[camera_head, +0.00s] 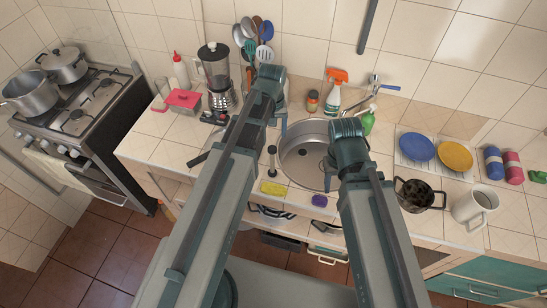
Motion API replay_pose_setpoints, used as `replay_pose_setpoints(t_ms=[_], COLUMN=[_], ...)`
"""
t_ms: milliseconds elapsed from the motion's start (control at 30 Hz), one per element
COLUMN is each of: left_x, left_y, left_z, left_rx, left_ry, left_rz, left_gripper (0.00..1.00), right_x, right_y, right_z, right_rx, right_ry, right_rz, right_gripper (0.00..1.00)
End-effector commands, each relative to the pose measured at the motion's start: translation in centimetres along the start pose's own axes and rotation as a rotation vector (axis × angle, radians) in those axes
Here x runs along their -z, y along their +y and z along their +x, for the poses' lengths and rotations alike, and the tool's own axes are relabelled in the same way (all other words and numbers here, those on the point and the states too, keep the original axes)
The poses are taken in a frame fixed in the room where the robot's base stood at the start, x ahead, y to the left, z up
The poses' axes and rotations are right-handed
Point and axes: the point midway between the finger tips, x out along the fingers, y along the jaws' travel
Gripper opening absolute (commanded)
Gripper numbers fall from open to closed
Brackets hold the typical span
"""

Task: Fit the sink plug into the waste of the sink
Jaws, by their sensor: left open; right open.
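The round steel sink (296,175) is set into the tiled counter, and my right arm covers part of its right side. My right gripper (328,178) is open over the sink's right part.
A yellow sponge (274,188) and a purple item (319,201) lie along the front edge. A green bottle (368,122), an orange-topped spray bottle (334,95) and the tap (374,85) stand behind. A dark pot (418,195) and white mug (474,206) stand right.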

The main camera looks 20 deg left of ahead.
Motion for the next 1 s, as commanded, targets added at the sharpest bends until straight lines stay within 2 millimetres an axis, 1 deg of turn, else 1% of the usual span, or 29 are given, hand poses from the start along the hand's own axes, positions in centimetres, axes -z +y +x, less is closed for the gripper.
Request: replay_pose_setpoints(t_ms=[167,267,367,700,800,900,1000], left_x=[0.0,0.0,0.0,-0.1,-0.1,-0.1,-0.1], left_y=[0.0,0.0,0.0,0.0,0.0,0.0,0.0], left_z=[0.5,1.3,2.5,7.5,8.5,8.9,8.8], left_rx=[0.0,0.0,0.0,0.0,0.0,0.0,0.0], left_ry=[0.0,0.0,0.0,0.0,0.0,0.0,0.0], left_rz=[0.0,0.0,0.001,0.001,0.001,0.001,0.001], left_gripper=[0.76,0.76,0.76,0.76,0.76,0.76,0.76], right_x=[0.0,0.1,0.2,0.5,0.6,0.6,0.6], right_y=[-0.1,-0.1,-0.2,-0.7,-0.8,-0.8,-0.8], right_z=[0.5,1.3,2.5,7.4,8.5,8.8,8.7], right_rx=[0.0,0.0,0.0,0.0,-0.001,-0.001,-0.001], right_ry=[0.0,0.0,0.001,0.003,0.003,0.003,0.003], right_rz=[0.0,0.001,0.002,0.004,0.002,0.0,0.0], right_gripper=[0.5,0.5,0.5,0.5,0.5,0.5,0.5])
